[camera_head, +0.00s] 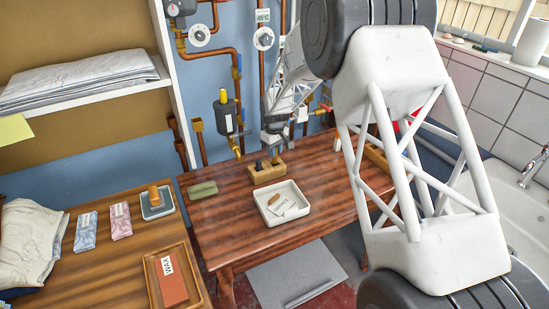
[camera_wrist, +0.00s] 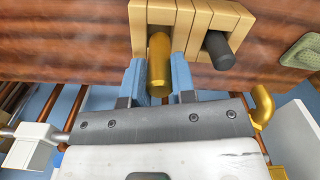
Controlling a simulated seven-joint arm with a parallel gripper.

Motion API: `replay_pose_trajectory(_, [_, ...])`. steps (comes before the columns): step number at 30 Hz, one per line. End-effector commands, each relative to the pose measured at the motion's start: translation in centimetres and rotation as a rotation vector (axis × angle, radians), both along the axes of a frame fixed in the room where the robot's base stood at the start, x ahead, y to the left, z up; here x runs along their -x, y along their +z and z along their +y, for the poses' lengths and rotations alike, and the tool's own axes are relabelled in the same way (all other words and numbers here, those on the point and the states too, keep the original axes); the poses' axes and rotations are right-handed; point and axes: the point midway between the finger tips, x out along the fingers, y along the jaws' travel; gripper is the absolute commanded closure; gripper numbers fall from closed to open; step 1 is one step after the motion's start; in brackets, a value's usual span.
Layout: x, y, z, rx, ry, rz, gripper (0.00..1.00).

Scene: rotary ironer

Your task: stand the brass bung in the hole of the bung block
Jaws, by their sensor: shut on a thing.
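The brass bung (camera_wrist: 158,65) is a golden cylinder held between the two blue fingers of my gripper (camera_wrist: 158,82). In the head view my gripper (camera_head: 273,140) points down just above the right part of the bung block. The bung block (camera_wrist: 236,14) is pale wood with a dark peg (camera_wrist: 217,50) standing in it; the block also shows in the head view (camera_head: 266,178). The bung's far end overlaps the block's other part, beside the dark peg. I cannot tell whether that end is in the hole or only over it, and the hole itself is hidden.
Copper pipes (camera_head: 240,68) and a dark valve pot (camera_head: 225,114) stand close behind. The table front is clear.

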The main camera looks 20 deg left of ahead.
Motion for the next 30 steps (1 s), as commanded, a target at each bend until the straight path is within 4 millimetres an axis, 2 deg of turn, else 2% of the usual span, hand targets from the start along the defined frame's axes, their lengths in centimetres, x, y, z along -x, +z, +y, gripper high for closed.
replay_pose_trajectory(7, [0.0,-0.4,0.0,0.001,0.000,0.000,1.00])
replay_pose_trajectory(17, [0.0,-3.3,0.0,0.000,0.000,0.000,1.00])
replay_pose_trajectory(30, [0.0,-3.7,0.0,0.000,0.000,0.000,1.00])
